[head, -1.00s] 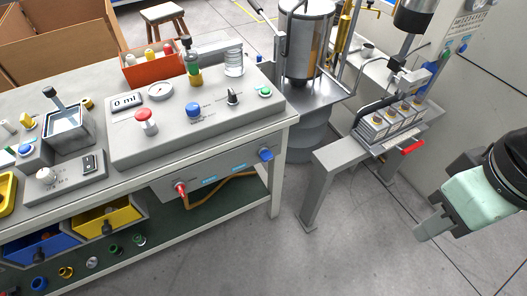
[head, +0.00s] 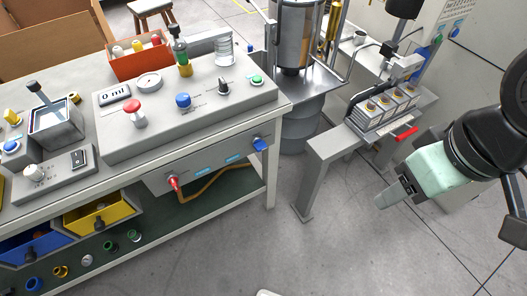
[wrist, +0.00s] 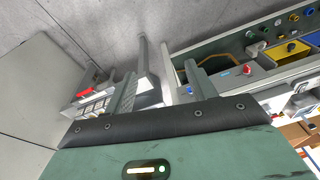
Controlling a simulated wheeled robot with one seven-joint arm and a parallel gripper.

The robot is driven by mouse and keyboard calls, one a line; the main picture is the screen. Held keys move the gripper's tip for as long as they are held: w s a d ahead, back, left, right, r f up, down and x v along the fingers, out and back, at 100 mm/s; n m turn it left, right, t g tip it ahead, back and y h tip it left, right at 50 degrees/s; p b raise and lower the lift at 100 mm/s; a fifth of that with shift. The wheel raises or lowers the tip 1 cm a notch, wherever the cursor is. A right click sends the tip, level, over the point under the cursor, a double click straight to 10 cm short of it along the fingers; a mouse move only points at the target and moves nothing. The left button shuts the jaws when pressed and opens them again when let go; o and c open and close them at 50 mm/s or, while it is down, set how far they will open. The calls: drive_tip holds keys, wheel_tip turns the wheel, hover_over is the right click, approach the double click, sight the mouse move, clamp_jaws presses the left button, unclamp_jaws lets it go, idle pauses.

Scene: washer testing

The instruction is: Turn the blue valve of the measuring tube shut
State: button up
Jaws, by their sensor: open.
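The blue valve (head: 260,145) sits at the right end of the grey panel under the bench top, with a red valve (head: 174,184) at the panel's other end. An orange hose (head: 210,186) hangs below the panel. My gripper (head: 391,195) is open and empty, over the floor well to the right of the blue valve and apart from it. In the wrist view the gripper (wrist: 160,78) shows its two fingers spread, with the blue valve (wrist: 189,90) small beyond the right finger and partly hidden. I cannot tell the valve handle's exact angle.
A console (head: 205,108) with a 0 ml display and a blue knob (head: 183,100) stands on the bench. A grey stand (head: 330,150) with a red handle (head: 406,133) lies between gripper and bench. The floor (head: 350,240) in front is clear.

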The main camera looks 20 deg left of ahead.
drive_tip(key=w+a+f+t+y+b, duration=0.35)
drive_tip(key=w+a+f, duration=0.2)
drive_tip(key=f, duration=0.35)
drive_tip(key=w+a+f+t+y+b, duration=0.2)
drive_tip(key=w+a+f+b, duration=0.3)
drive_tip(key=a+f, duration=0.3)
drive_tip(key=n+t+y+b, duration=0.2)
drive_tip(key=t+y+b, duration=0.3)
drive_tip(key=y+b, duration=0.25)
approach(263, 149)
drive_tip(key=shift+h, duration=0.4)
drive_tip(key=x, duration=0.6)
drive_tip(key=b+x, duration=0.1)
drive_tip(key=x, duration=0.2)
drive_tip(key=shift+a+r, duration=0.25)
drive_tip(key=shift+a, duration=0.1)
drive_tip(key=c, duration=1)
